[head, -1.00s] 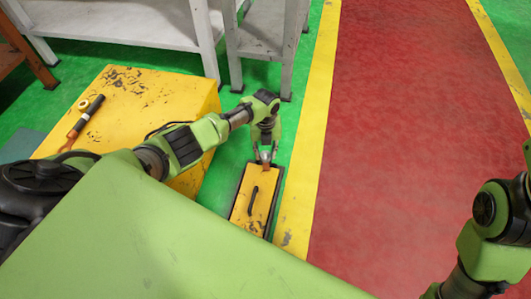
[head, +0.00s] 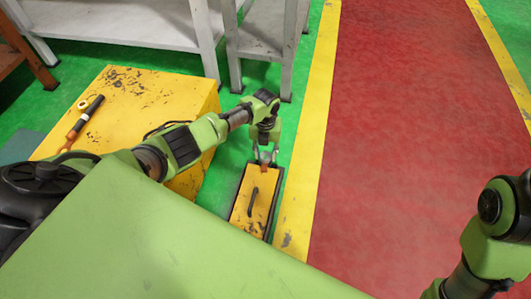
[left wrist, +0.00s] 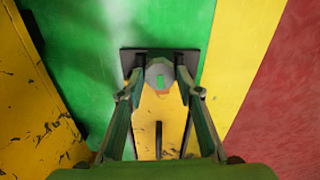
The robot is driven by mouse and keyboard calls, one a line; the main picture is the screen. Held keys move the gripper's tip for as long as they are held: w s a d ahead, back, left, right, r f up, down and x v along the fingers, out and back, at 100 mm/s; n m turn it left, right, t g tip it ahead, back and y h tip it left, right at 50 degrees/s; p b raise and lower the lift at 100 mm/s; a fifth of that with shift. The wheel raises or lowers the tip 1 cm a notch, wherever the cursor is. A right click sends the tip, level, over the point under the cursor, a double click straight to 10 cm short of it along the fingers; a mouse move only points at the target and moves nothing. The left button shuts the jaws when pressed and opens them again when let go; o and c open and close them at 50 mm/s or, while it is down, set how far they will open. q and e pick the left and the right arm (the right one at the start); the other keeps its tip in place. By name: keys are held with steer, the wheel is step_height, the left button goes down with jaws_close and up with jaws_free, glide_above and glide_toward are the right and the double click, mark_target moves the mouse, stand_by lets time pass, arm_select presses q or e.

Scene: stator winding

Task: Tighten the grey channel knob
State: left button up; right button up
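A grey round knob (left wrist: 159,74) with a small green mark on its face shows in the left wrist view, at the far end of the yellow box. My left gripper (head: 265,154) is over that end of the box in the head view. In the left wrist view its two fingers (left wrist: 161,82) stand apart on either side of the knob, with what looks like a small gap at each side. The yellow box (head: 243,213) has a black handle (head: 253,202) on top. My right gripper is out of view; only part of that arm shows at the right edge.
Grey shelving (head: 262,42) stands behind. A yellow floor stripe (head: 315,140) and clear red floor (head: 410,140) lie to the right.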

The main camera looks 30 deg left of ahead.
mark_target(265, 155)
arm_select(q)
steer(key=shift+o, duration=0.8)
steer(key=shift+w+r, duration=0.1)
steer(key=shift+r, duration=0.1)
steer(key=shift+f, duration=0.1)
step_height(265, 155, up, 12)
